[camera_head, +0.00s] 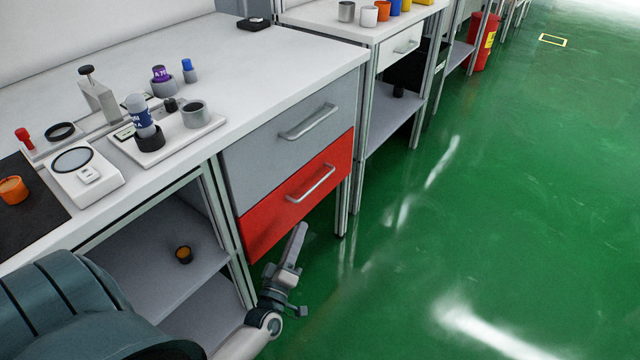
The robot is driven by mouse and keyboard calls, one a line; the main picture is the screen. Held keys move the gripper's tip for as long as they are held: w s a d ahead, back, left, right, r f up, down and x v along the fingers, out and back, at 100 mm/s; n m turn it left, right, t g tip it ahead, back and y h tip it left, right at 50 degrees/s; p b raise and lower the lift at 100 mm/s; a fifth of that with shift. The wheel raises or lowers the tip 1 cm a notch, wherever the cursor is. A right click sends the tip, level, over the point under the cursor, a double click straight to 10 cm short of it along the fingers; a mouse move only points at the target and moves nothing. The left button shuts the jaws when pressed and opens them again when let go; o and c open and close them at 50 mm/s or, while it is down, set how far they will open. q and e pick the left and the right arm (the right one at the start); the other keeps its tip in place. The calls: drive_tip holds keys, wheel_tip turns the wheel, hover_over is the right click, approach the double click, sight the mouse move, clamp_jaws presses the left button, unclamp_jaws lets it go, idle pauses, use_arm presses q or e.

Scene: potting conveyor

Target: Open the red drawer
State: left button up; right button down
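The red drawer (277,213) sits under a grey drawer (262,150) in the bench and looks shut, its front in line with the grey one. Its silver bar handle (311,184) runs across the upper part of the front. My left gripper (297,238) is just below and in front of the red drawer's lower edge, apart from the handle. I cannot tell from this angle whether its fingers are open or shut. My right gripper is not in view.
The white benchtop (270,75) holds several small instruments and cups. An open shelf (150,262) with a small dark cup (184,254) is left of the drawers. A second bench (365,22) stands behind. The green floor (500,190) to the right is clear.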

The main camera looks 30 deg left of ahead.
sight(318, 182)
use_arm(q)
drive_tip(key=shift+w, duration=0.1)
